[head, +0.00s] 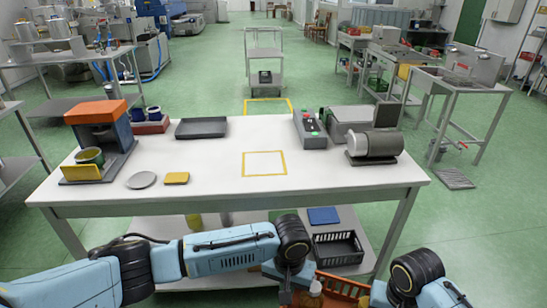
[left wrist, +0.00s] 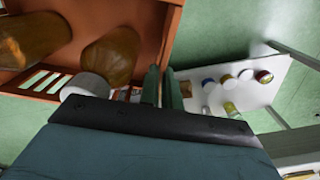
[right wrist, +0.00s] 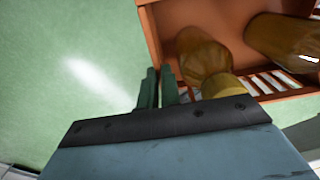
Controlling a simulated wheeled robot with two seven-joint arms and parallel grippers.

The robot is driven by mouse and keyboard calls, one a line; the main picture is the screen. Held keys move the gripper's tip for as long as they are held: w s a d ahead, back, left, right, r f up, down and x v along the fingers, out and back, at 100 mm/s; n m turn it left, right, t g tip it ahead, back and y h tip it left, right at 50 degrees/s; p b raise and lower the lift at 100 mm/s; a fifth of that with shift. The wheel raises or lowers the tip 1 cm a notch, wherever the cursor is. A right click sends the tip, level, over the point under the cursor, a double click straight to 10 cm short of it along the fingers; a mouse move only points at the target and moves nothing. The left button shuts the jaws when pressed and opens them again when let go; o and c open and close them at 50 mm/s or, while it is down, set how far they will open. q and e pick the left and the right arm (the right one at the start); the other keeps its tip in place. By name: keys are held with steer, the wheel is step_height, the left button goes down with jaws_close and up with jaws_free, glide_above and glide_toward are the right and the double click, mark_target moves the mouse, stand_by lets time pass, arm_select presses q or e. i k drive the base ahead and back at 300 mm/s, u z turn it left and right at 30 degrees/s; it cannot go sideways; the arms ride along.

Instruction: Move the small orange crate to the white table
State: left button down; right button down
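The small orange crate (head: 338,284) is at the bottom of the head view, in front of the white table (head: 215,170). It holds amber bottles, seen in the left wrist view (left wrist: 110,55) and the right wrist view (right wrist: 203,58). My left gripper (left wrist: 163,85) is closed on one side wall of the crate; my right gripper (right wrist: 158,85) is closed on the opposite wall. Green floor shows beyond the crate in both wrist views, so it seems held in the air. In the head view the arms and frame edge hide part of it.
The tabletop has a clear yellow square outline (head: 264,163). Around it are an orange-topped machine (head: 97,125), a dark tray (head: 202,128), a grey plate (head: 141,180), a button box (head: 310,130) and a cylindrical machine (head: 373,146). A black basket (head: 338,248) sits on the lower shelf.

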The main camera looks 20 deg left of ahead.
mark_target(254, 168)
steer(key=u, duration=0.75)
steer(key=i, duration=0.6)
